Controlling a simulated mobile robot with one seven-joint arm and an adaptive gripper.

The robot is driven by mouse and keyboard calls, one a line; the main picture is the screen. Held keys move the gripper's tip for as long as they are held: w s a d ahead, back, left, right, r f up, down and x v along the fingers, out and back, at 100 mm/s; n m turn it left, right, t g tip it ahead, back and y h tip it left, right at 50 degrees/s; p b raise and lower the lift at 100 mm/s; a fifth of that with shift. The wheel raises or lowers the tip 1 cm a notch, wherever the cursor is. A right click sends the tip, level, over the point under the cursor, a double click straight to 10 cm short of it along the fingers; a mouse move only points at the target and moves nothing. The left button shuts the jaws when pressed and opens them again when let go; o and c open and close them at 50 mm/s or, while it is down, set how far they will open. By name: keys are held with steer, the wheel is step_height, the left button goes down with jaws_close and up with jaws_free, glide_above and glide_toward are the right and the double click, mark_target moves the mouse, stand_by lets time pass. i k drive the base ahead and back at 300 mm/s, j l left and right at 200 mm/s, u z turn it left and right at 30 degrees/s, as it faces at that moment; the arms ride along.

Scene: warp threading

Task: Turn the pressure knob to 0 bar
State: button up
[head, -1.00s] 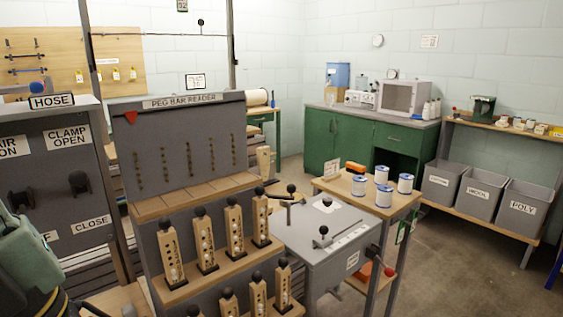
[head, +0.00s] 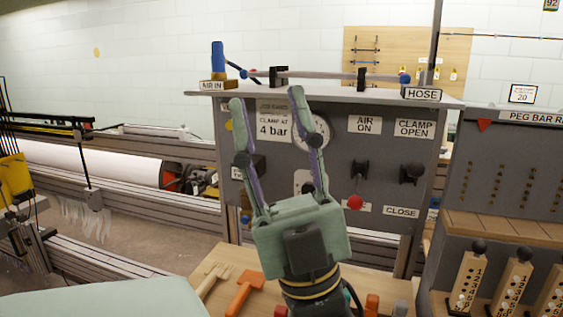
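My gripper (head: 265,97) is open and empty, with its two fingers pointing up in front of the grey control panel (head: 390,225). A round white gauge (head: 310,131) on the panel is partly covered by the right finger. A sign reading "CLAMP AT 4 bar" (head: 275,128) shows between the fingers. A dark knob-like part (head: 259,165) shows beside the left finger. I cannot tell whether it is the pressure knob, because its label is hidden. The gauge reading is too small to make out. I see no clear contact between gripper and panel.
Two black knobs (head: 359,170) (head: 411,173) sit under the "AIR ON" and "CLAMP OPEN" labels. A red ball (head: 354,202) is lower on the panel. A wooden bench (head: 383,287) with tools lies below. The peg bar rack (head: 510,165) stands right, a white roller (head: 110,165) left.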

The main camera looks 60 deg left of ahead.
mark_target(308, 188)
steer(key=u, duration=1.65)
steer(key=l+u, duration=0.1)
steer(key=u, duration=0.8)
steer(key=l+u, duration=0.1)
steer(key=u, duration=0.35)
steer(key=k+l, duration=0.35)
steer(key=l, duration=0.2)
